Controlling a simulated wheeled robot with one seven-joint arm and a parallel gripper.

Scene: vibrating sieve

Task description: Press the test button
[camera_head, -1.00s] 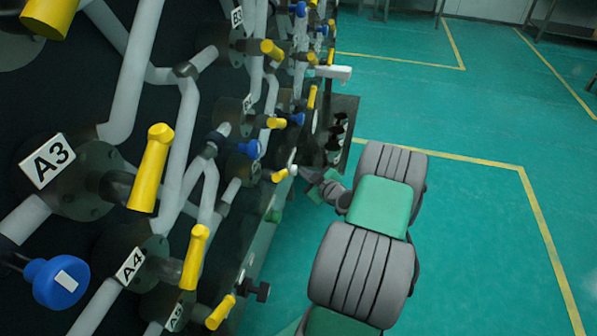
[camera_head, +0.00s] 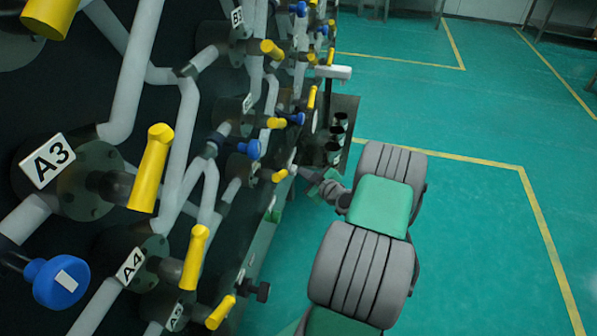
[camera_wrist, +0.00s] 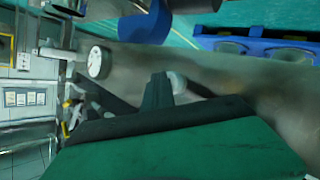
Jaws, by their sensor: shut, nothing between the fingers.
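My gripper (camera_head: 309,174) is at the panel's right edge in the head view, small and partly lost against the pipes. In the wrist view my gripper (camera_wrist: 160,80) shows as dark fingers close together, shut with nothing seen between them. A small pale rounded knob (camera_wrist: 177,83) is right beside the fingertips in the wrist view; it may be the test button, but no label is readable. I cannot tell whether the fingers touch it. In the head view a small pale spot (camera_head: 293,169) lies near the fingertips at the panel edge.
The panel carries yellow handles (camera_head: 152,168), blue knobs (camera_head: 57,283) and grey pipes (camera_head: 130,80). A dark holder with several cups (camera_head: 337,133) hangs just beyond my gripper. A white disc (camera_wrist: 97,62) is left in the wrist view. Open green floor (camera_head: 470,210) lies right.

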